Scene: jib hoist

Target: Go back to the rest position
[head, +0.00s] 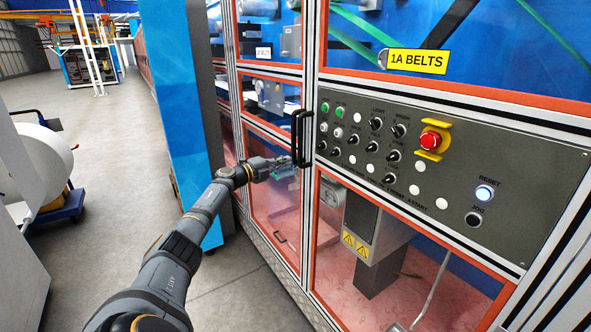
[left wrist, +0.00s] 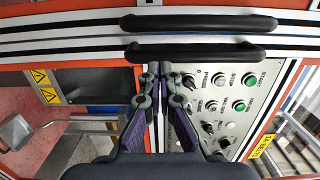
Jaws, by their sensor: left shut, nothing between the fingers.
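My left arm reaches in from the bottom left in the head view. Its gripper (head: 290,162) is in front of the machine, just below and beside the black door handles (head: 300,138). In the left wrist view the gripper (left wrist: 160,70) has its fingers together with nothing between them. An upper black handle (left wrist: 198,22) and a lower black handle (left wrist: 195,52) lie beyond the fingertips; I see no grip on either. My right gripper is in neither view.
The control panel (head: 440,170) with knobs, a red emergency stop (head: 431,140) and a lit reset button (head: 485,193) is right of the gripper. A blue pillar (head: 180,110) stands close to my left arm. The grey floor (head: 110,180) at left is open.

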